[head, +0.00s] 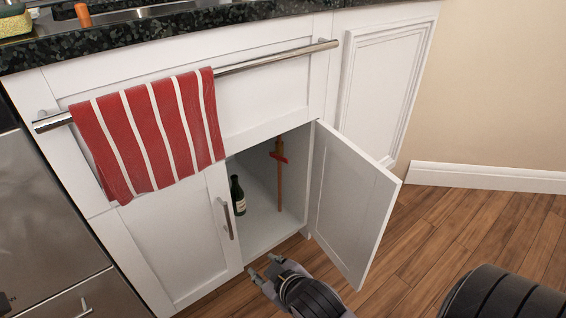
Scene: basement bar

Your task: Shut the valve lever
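The valve lever (279,157) is small and red. It sits on a thin vertical copper-coloured pipe (281,190) inside the open cabinet under the counter. It looks to lie roughly crosswise to the pipe, but it is too small to tell its exact turn. My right gripper (264,271) is low in front of the cabinet opening, below and apart from the lever. Its fingertips are spread and nothing shows between them. My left gripper is not in view.
The right cabinet door (352,205) stands open; the left door (175,245) is shut. A dark green bottle (238,196) stands inside, left of the pipe. A red striped towel (150,135) hangs on the metal bar (275,60). Wooden floor (450,225) is clear at right.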

